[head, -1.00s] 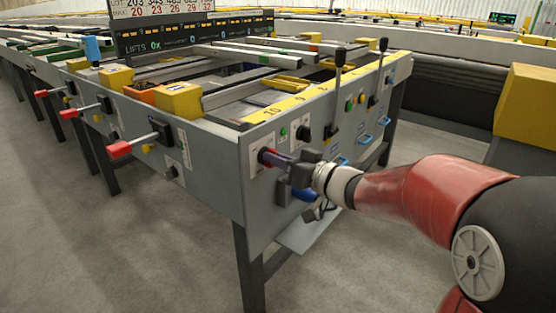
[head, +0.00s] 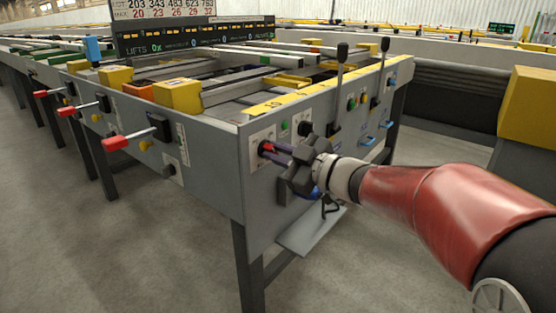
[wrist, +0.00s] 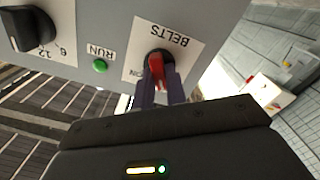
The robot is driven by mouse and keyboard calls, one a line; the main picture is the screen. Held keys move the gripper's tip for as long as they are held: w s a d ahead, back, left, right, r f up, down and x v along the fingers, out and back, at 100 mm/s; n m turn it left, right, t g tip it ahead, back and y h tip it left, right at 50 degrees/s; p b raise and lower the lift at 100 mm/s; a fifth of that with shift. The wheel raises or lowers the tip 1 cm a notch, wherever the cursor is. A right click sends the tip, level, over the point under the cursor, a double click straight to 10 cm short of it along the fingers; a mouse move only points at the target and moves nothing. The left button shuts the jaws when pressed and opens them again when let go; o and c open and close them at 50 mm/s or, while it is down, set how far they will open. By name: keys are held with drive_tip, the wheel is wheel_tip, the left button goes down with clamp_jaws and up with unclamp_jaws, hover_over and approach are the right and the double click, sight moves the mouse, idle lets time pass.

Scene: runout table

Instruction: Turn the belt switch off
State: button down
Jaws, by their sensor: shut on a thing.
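The belt switch (wrist: 157,68) is a red handle on a dark round base. It sits on a white plate labelled BELTS (wrist: 172,38), which appears upside down in the wrist view. In the head view the red switch (head: 268,147) is on the front panel near the table's corner. My gripper (wrist: 160,88) is shut on the red handle, with one finger on each side of it. My gripper also shows at the panel in the head view (head: 277,151). The fingers hide part of the handle and some of the plate's lettering.
A green RUN light (wrist: 100,66) and a black dial (wrist: 30,28) are beside the switch plate. Black upright levers (head: 338,90) rise from the panel to the right. A grey shelf (head: 308,232) juts out below my gripper. Floor at the left is clear.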

drive_tip(key=shift+f+n+b, duration=0.15)
drive_tip(key=shift+n+b, duration=0.5)
drive_tip(key=shift+n, duration=0.45)
drive_tip(key=c, duration=1.4)
unclamp_jaws()
drive_tip(key=shift+c, duration=0.2)
drive_tip(key=v, duration=0.8)
drive_tip(key=shift+p, duration=0.4)
drive_tip(key=shift+a, duration=0.1)
